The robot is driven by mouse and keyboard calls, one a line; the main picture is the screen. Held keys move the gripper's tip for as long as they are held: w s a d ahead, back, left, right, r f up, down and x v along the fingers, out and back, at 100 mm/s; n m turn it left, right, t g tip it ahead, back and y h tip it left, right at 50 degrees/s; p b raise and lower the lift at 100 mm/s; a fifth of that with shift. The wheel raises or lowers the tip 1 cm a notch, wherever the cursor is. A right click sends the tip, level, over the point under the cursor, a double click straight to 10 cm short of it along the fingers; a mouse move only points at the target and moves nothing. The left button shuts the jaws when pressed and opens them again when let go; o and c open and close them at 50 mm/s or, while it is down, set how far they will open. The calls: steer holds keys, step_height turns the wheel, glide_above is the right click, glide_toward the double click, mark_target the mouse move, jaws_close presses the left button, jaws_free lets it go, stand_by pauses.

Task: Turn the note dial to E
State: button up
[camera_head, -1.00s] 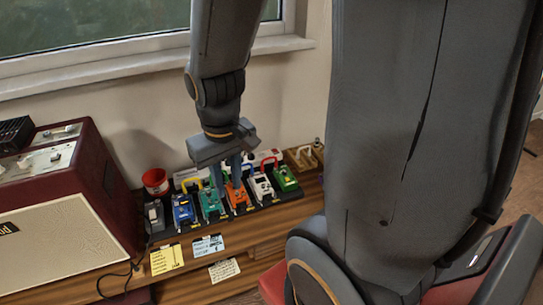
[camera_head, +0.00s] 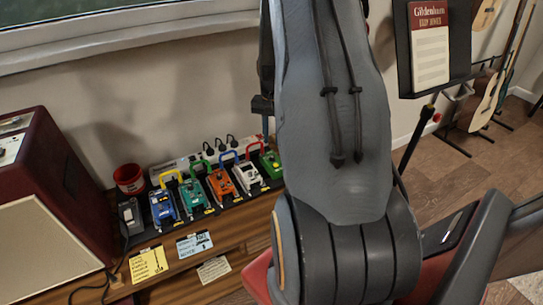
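I cannot make out a note dial or any letter E in this view. A row of pedals stands on a black board on the wooden shelf: a grey one (camera_head: 131,215), a blue one (camera_head: 163,208), a teal one (camera_head: 194,196), an orange one (camera_head: 221,184), a white one (camera_head: 248,176) and a green one (camera_head: 271,163). Their knobs are too small to read. My arm fills the middle of the view, right of the pedals. My gripper is not in sight, so its fingers cannot be seen.
A dark red amplifier (camera_head: 75,185) stands at the left. A red cup (camera_head: 129,178) and a white power strip (camera_head: 205,157) are behind the pedals. Paper notes (camera_head: 148,263) hang on the shelf front. A music stand (camera_head: 431,55) and guitars (camera_head: 492,95) are at the right.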

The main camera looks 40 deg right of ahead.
mark_target(272, 157)
steer(key=shift+d+f+p, duration=0.1)
steer(key=shift+f+p, duration=0.3)
steer(key=shift+f, duration=3.5)
jaws_close()
